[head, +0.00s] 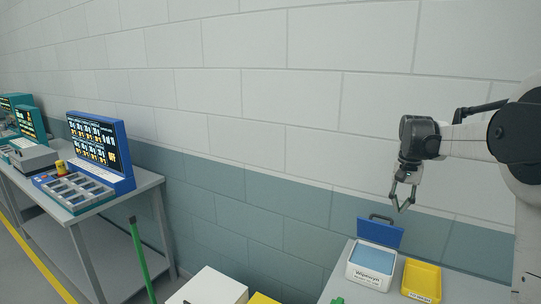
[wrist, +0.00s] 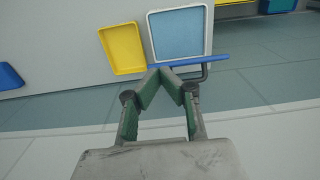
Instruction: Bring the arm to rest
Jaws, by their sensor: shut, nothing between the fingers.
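My gripper (head: 402,203) hangs at the end of my arm on the right of the head view, fingers pointing down. It is above and a little to the right of an open white box with a blue lid, apart from it. In the wrist view my gripper (wrist: 162,70) shows its two green-padded fingers meeting at the tips, with nothing between them. The wall stands behind my arm.
The white box (head: 352,279) has its blue lid (head: 380,232) raised; a yellow tray (head: 421,281) stands beside it on a grey surface. A bench (head: 147,182) with a blue display panel (head: 98,152) is at left. A green pole (head: 143,262) stands near it. The air around my gripper is clear.

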